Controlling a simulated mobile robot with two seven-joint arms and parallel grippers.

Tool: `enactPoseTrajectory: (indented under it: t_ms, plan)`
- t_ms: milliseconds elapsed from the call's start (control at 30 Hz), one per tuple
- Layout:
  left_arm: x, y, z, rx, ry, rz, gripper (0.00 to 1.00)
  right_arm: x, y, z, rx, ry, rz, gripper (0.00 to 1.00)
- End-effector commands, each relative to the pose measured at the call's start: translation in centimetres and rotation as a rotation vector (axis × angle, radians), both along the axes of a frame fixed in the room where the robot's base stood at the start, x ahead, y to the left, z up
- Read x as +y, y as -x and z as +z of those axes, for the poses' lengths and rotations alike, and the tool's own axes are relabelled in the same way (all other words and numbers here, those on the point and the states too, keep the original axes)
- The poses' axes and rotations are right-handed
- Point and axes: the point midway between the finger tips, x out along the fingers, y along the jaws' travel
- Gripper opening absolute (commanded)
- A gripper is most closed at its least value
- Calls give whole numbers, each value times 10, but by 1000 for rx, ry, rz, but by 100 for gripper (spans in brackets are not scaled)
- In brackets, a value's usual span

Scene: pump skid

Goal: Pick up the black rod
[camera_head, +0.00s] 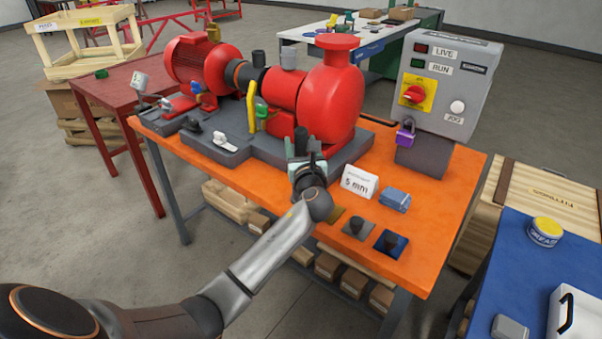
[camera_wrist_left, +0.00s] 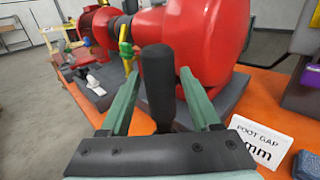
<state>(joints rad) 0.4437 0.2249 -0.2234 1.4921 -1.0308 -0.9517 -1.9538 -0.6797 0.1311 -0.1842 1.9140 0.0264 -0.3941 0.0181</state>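The black rod (camera_head: 301,138) stands upright at the front edge of the red pump's grey base, in the middle of the orange bench. In the left wrist view the black rod (camera_wrist_left: 157,85) rises between the two green fingers of my left gripper (camera_wrist_left: 160,80). A gap shows on each side of it, so the gripper is open around the rod and not closed on it. In the head view my left gripper (camera_head: 306,168) hides the rod's lower part. How the rod is held at its foot cannot be seen. My right gripper is out of view.
The red pump (camera_head: 333,100) stands close behind the rod. A grey control box (camera_head: 440,85) with a purple padlock (camera_head: 405,133) stands at the right.

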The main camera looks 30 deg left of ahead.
Motion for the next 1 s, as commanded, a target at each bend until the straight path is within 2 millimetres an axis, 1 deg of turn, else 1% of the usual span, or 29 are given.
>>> enactPoseTrajectory:
  t_ms: [33, 67, 533, 1000]
  plan:
    - [0, 0, 0, 0, 0, 0, 57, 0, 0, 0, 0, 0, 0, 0]
    - [0, 0, 0, 0, 0, 0, 53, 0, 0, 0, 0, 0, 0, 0]
    - [-1, 0, 0, 1, 1, 0, 0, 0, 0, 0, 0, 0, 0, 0]
    - [-1, 0, -1, 1, 1, -1, 0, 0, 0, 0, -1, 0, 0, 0]
